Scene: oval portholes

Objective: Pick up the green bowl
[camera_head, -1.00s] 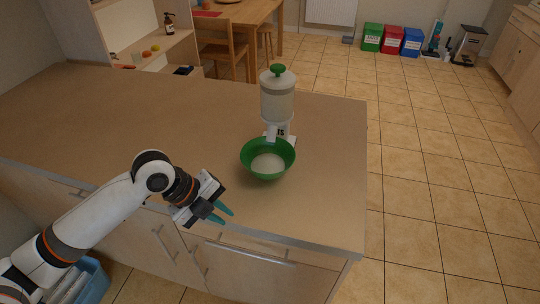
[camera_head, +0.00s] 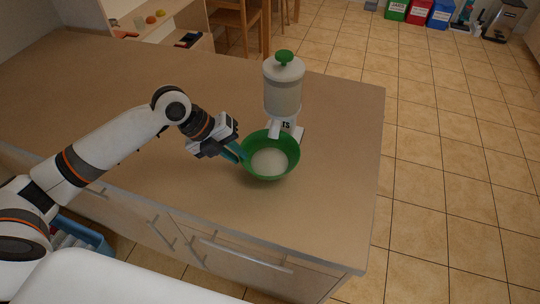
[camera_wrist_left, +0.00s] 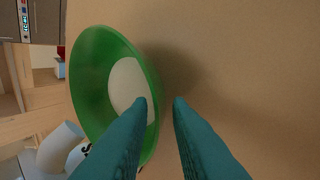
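The green bowl (camera_head: 268,172) stands upright on the brown countertop and holds pale contents. It also shows in the wrist view (camera_wrist_left: 88,75), at the left. My left gripper (camera_head: 243,153) is at the bowl's left rim in the head view. Its two teal fingers are apart with nothing gripped. In the wrist view the gripper (camera_wrist_left: 162,103) has one fingertip over the bowl's inside and the other over the counter outside, with the rim's edge between them. I cannot tell whether a finger touches the rim. My right gripper is not in view.
A white dispenser with a green knob (camera_head: 284,88) stands right behind the bowl, its spout close to the rim. The countertop (camera_head: 130,95) is clear to the left. Its right edge (camera_head: 378,170) drops to the tiled floor. Bins (camera_head: 418,12) stand far back.

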